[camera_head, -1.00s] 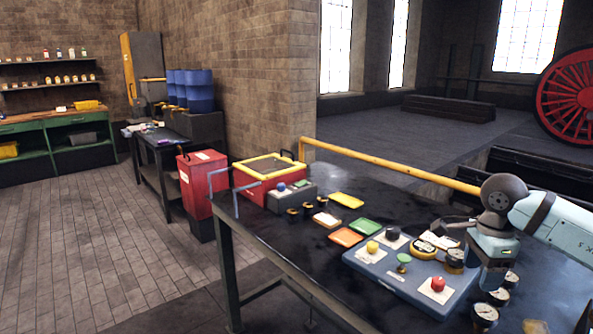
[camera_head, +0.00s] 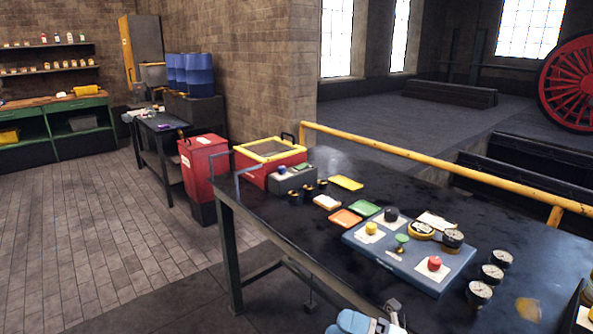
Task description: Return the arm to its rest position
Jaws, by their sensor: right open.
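My right arm shows only in part at the bottom edge of the head view, as a light blue piece with a grey end. I take the grey end to be my right gripper (camera_head: 395,311), low in front of the near edge of the black table (camera_head: 330,243). It holds nothing that I can see, and most of it is cut off by the frame. It is clear of the table items. My left gripper is not in view.
On the table are a blue board (camera_head: 388,267) with coloured knobs, several gauges (camera_head: 479,292), small coloured trays (camera_head: 346,183) and a red box (camera_head: 270,162). A red bin (camera_head: 203,165) stands left of the table. A yellow rail (camera_head: 430,165) runs behind. The floor at left is clear.

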